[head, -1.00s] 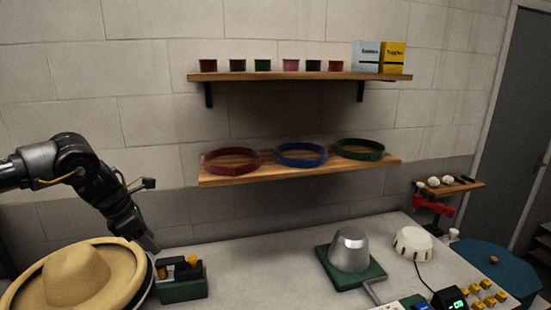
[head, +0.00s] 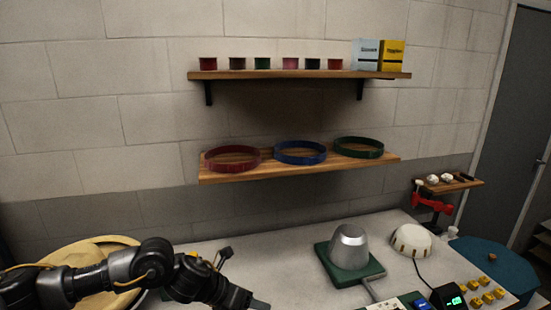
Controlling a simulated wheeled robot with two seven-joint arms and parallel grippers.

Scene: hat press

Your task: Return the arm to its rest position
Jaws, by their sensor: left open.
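My left arm comes in from the lower left in the head view, with its left gripper (head: 258,304) low at the bottom edge, over the front of the table. The gripper is open, and I see nothing between its fingers. The arm crosses in front of a straw hat (head: 100,250) at the left and hides much of it. My right gripper is not in view.
A metal hat form on a green base (head: 350,255) stands mid-table, with a white dome (head: 411,240) to its right. A shelf (head: 300,165) holds red, blue and green bands. The table centre-left is clear.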

